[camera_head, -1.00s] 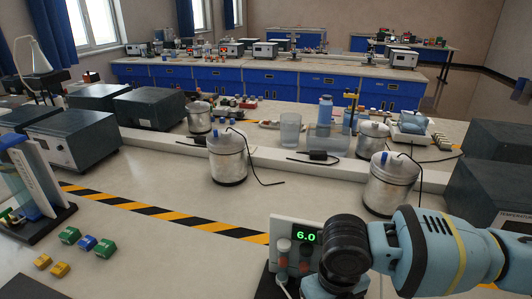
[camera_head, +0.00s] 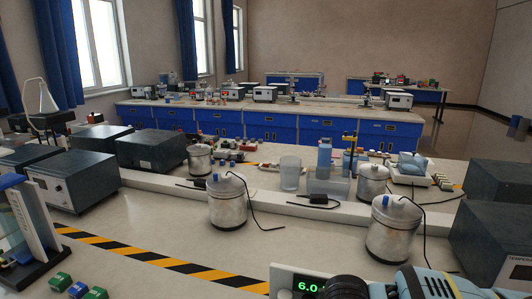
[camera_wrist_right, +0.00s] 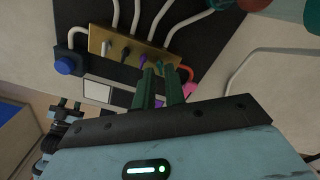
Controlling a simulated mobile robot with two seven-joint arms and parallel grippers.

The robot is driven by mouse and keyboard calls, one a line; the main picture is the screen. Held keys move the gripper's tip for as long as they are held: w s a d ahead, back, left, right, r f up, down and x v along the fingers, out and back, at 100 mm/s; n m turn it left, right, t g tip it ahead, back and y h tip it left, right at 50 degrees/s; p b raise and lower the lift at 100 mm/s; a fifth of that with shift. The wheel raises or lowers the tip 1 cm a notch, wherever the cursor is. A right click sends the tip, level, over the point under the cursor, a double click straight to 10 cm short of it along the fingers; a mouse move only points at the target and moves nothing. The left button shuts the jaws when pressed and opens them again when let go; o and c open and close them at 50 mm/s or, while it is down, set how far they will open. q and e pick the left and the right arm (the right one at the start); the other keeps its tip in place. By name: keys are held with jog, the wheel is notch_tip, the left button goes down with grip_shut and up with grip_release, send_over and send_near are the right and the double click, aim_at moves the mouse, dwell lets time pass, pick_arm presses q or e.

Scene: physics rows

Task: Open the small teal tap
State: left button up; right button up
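In the right wrist view, a brass-coloured block (camera_wrist_right: 128,48) with several pale tubes and small fittings sits on a dark panel. My right gripper (camera_wrist_right: 158,68) reaches to this block. Its two dark green fingers stand a little apart, and I see nothing clearly held between them. Small purple parts show by the fingers, and a red and pink part (camera_wrist_right: 189,88) is just to their right. I cannot make out a small teal tap for certain; a teal rounded shape (camera_wrist_right: 288,10) is cut off at the top right. My left gripper is in neither view.
In the head view my right arm crosses the bottom right, beside a panel with a green display (camera_head: 308,287). Metal canisters (camera_head: 228,203) (camera_head: 393,229) and dark boxes (camera_head: 72,180) stand on the bench. A blue knob (camera_wrist_right: 66,65) is left of the brass block.

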jog(key=shift+f, duration=1)
jog(key=shift+r, duration=0.35)
dwell(0.7)
grip_shut()
jog(key=shift+n, duration=2.2)
jog(key=n, duration=0.4)
